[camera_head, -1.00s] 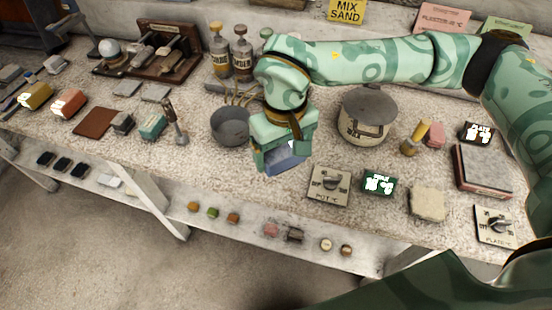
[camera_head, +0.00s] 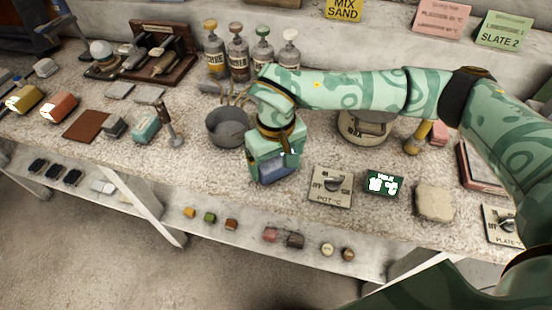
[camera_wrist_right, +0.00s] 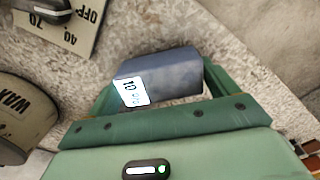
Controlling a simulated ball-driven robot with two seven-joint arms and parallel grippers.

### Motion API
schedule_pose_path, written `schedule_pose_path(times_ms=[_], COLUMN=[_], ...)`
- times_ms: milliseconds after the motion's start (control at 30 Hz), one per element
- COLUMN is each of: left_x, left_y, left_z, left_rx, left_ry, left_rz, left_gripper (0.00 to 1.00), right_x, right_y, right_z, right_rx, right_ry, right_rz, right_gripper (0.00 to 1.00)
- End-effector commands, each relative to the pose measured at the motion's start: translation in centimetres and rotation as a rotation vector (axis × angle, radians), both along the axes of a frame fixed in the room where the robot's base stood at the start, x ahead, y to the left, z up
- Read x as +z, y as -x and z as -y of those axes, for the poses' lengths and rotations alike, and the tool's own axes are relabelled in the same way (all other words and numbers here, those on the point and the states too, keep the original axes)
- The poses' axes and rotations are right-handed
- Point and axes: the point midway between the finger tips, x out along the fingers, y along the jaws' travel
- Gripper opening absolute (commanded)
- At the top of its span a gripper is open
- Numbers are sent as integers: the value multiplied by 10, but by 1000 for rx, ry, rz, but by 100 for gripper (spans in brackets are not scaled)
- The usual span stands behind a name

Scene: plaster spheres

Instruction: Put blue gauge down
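The blue gauge (camera_head: 277,169) is a small blue-grey block held between the fingers of my right gripper (camera_head: 275,160). It is low over the front part of the stone bench (camera_head: 215,177), between the grey bowl and the pot dial. In the right wrist view the gauge (camera_wrist_right: 165,72) shows a small white display, with the green fingers of my right gripper (camera_wrist_right: 160,85) on either side of it. I cannot tell whether its underside touches the bench. My left gripper is not in view.
The grey bowl (camera_head: 228,127) is close on the left. The pot dial (camera_head: 331,187) and a green gauge (camera_head: 384,183) are on the right. The wax pot (camera_head: 362,128) is behind, partly hidden by my arm. The bench's front edge is close, with a lower shelf (camera_head: 255,232) beneath.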

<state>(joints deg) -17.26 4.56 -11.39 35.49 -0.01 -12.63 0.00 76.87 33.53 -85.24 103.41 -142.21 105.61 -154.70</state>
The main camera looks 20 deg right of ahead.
Motion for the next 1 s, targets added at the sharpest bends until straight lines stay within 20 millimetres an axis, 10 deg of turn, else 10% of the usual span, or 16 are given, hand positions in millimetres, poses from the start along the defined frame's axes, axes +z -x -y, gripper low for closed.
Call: schedule_pose_path(times_ms=[367, 1000], left_x=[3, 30], left_y=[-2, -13], left_z=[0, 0], left_rx=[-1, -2], left_ry=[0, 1], left_rz=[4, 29], left_gripper=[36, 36], right_x=[9, 123], right_y=[0, 0], right_z=[0, 0], right_rx=[0, 0], right_ry=[0, 0], right_rz=[2, 0], right_gripper=[100, 100])
